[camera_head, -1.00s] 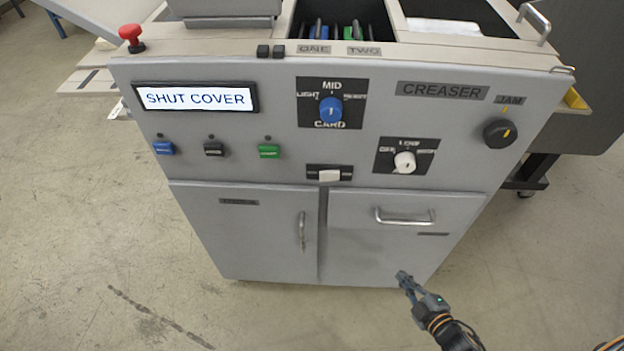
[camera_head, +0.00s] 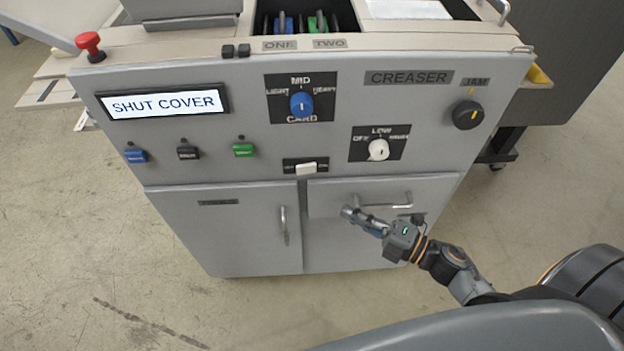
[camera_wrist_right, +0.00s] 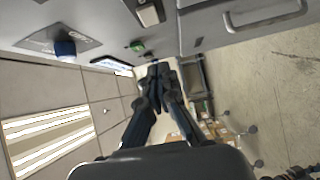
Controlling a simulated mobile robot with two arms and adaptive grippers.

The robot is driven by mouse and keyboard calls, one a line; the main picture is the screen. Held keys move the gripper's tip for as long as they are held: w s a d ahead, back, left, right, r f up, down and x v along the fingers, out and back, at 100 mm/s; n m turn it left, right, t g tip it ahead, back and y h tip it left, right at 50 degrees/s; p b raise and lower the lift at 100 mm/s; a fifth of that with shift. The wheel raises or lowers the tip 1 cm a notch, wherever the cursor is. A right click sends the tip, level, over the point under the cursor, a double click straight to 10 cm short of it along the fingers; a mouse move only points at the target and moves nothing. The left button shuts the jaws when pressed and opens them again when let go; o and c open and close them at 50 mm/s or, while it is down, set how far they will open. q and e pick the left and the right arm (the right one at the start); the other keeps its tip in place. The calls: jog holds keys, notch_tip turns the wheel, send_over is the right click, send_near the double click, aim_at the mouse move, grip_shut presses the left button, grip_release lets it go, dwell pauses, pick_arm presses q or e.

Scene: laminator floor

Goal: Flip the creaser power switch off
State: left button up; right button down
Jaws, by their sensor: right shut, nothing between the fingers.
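The creaser (camera_head: 330,135) is a grey cabinet with a sloping control panel. Its power switch (camera_head: 306,169) is a white rocker on a small black plate, low in the middle of the panel; the plate's lettering is too small to read surely. The switch also shows at the top of the right wrist view (camera_wrist_right: 150,12). My right gripper (camera_head: 350,213) is shut and empty, its fingers pointing left, below and right of the switch, in front of the drawer, apart from the switch. The fingers show in the right wrist view (camera_wrist_right: 158,75). My left gripper is out of view.
A white knob (camera_head: 378,150), a blue knob (camera_head: 301,104), a black jam knob (camera_head: 467,115) and a green button (camera_head: 243,149) surround the switch. A drawer handle (camera_head: 385,206) and a door handle (camera_head: 284,225) stick out below. The display (camera_head: 163,102) reads SHUT COVER.

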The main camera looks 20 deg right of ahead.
jog(key=p, duration=0.3)
send_near(299, 174)
jog(key=w+a, duration=0.1)
jog(key=a, duration=0.4)
jog(key=w, duration=0.1)
jog(key=w+d, duration=0.1)
jog(key=w, duration=0.1)
jog(key=shift+w+d+r, duration=0.1)
jog(key=shift+w, duration=0.2)
jog(key=shift+w+m+t+h, duration=0.2)
jog(key=shift+m+t+h, duration=0.2)
jog(key=shift+h, duration=0.1)
